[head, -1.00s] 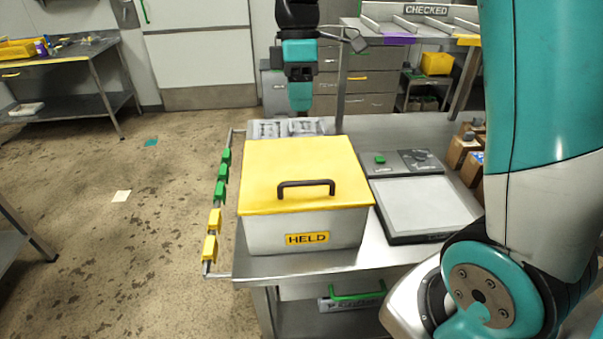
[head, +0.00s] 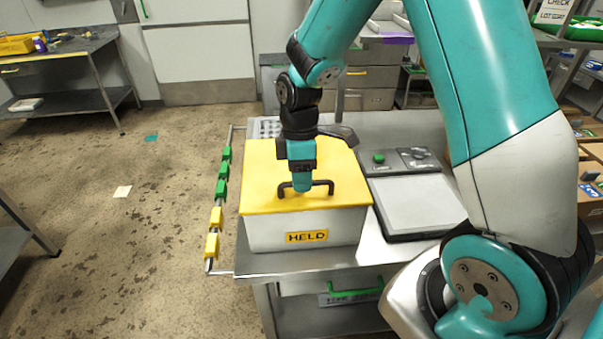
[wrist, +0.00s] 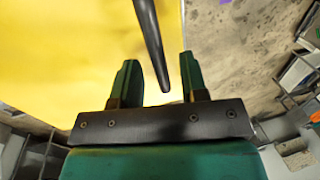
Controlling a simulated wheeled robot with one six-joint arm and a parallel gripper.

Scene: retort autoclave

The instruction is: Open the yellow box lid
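The box (head: 272,232) is white with a label reading HELD and stands on the metal table. Its yellow lid (head: 262,180) is shut and has a dark arched handle (head: 328,184) on top. My gripper (head: 302,186) points down over the lid at the handle, hiding part of it. In the wrist view, my gripper (wrist: 157,82) has its two green fingers apart. The dark handle (wrist: 149,40) reaches in between the fingertips, with a gap to each finger. I see no contact with it.
A flat grey-topped device (head: 418,203) with a green button stands right of the box. A rail (head: 222,190) with green and yellow clips runs along the table's left edge. The floor (head: 100,235) to the left is mostly clear.

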